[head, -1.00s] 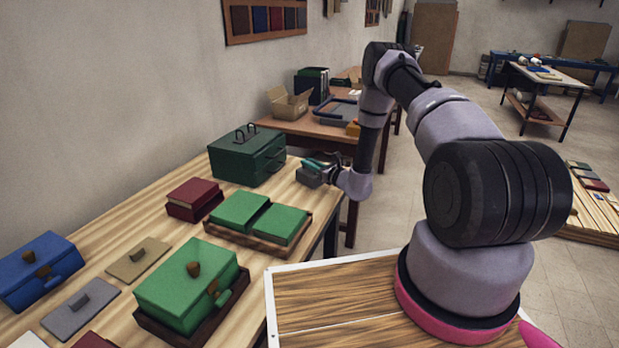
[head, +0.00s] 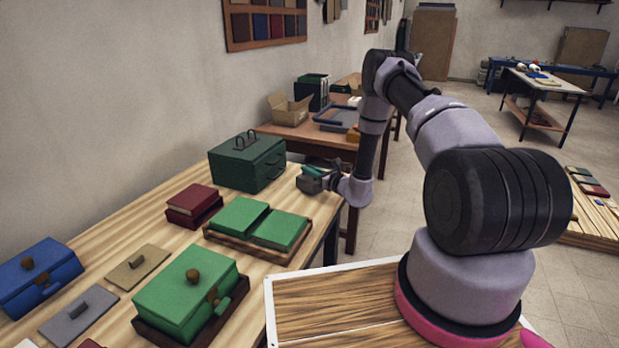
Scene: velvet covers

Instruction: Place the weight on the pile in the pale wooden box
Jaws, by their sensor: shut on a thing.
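My gripper (head: 327,176), with teal fingers, is at the far right end of the near wooden table. It is shut on a small dark grey block (head: 309,184), which looks like the weight. The block is small and partly covered by the fingers. I cannot tell whether it touches the table top. It is just right of a dark green lidded box (head: 246,163) with two handles. I cannot pick out a pale wooden box with a pile in this view.
A brown tray (head: 259,255) holds two green books. Dark red books (head: 193,206), a green box with a brown knob (head: 187,290), a blue box (head: 38,275) and flat lids (head: 137,266) crowd the table. An open carton (head: 290,108) stands on the farther table.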

